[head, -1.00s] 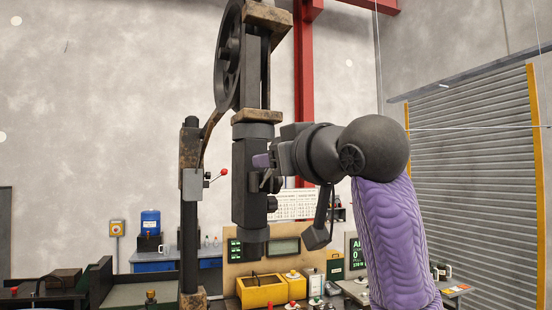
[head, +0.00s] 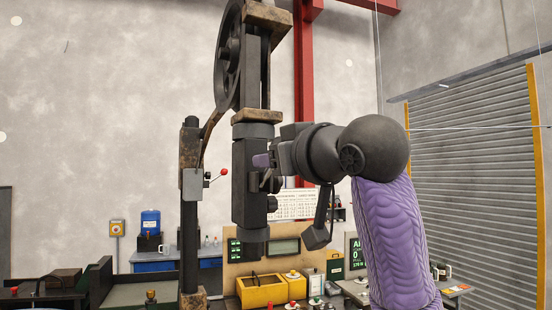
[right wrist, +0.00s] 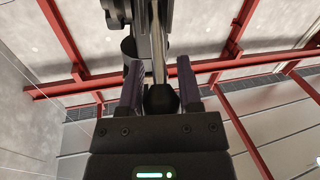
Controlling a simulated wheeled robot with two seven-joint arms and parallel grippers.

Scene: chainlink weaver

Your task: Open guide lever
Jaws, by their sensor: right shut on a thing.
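The guide lever shows in the right wrist view as a pale metal rod ending in a dark round knob (right wrist: 161,100). My right gripper (right wrist: 159,80) has its two purple-padded fingers on either side of this knob and is shut on it. In the head view my right gripper (head: 263,170) reaches in from the right to the side of the dark vertical machine head (head: 252,205). There the gripper's body mostly hides the lever. My left gripper is in neither view.
A post (head: 189,240) with a red-knobbed lever (head: 223,172) stands left of the machine head. Below are yellow bins (head: 262,291) and a control panel (head: 284,247). A blue container (head: 150,222) stands farther back. Open air lies left of the post.

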